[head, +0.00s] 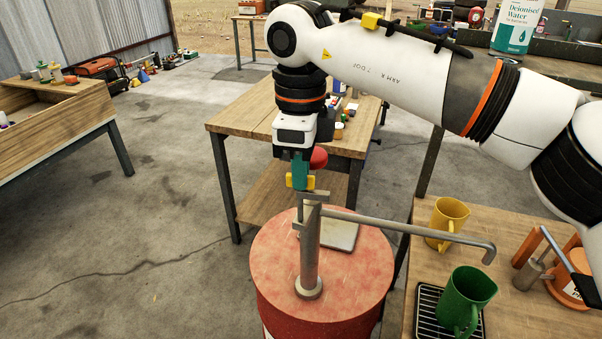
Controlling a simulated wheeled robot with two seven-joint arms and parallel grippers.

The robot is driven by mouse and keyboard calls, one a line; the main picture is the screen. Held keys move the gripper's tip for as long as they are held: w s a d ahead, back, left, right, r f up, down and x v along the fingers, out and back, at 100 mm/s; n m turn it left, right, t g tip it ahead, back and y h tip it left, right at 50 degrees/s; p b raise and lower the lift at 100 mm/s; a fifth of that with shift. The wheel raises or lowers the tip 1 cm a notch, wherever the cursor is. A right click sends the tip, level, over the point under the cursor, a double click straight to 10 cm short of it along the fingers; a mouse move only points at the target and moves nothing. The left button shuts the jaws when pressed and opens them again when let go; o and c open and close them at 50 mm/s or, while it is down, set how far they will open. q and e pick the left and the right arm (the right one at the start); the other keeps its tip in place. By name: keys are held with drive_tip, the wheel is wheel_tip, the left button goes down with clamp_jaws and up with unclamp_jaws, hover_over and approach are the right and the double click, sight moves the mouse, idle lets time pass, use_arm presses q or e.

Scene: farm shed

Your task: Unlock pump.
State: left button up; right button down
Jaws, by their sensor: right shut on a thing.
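The pump (310,252) is a grey metal post standing upright on the lid of a red drum (340,277). Its long spout (410,228) reaches out to the right and bends down at the end. My right gripper (301,180) points down over the pump's top. It is shut on a small yellow piece (290,181), which sits just above the pump's bracket; I cannot tell whether they touch. A teal part shows at the fingers, and a red round thing (318,158) shows just behind them. A lock cannot be made out clearly. My left gripper is out of view.
A green mug (468,298) stands on a black drip rack (428,305) under the spout's end. A yellow mug (446,221) stands behind it on the wooden table (508,218). A flat pale thing (341,235) lies on the drum lid. A wooden workbench (243,118) stands behind the drum.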

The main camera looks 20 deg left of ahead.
drive_tip(key=shift+r+m, duration=0.15)
drive_tip(key=shift+m, duration=0.55)
drive_tip(key=c, duration=1.5)
unclamp_jaws()
drive_tip(key=shift+c, duration=0.2)
drive_tip(key=shift+r+b, duration=0.35)
wheel_tip(320, 180, up, 11)
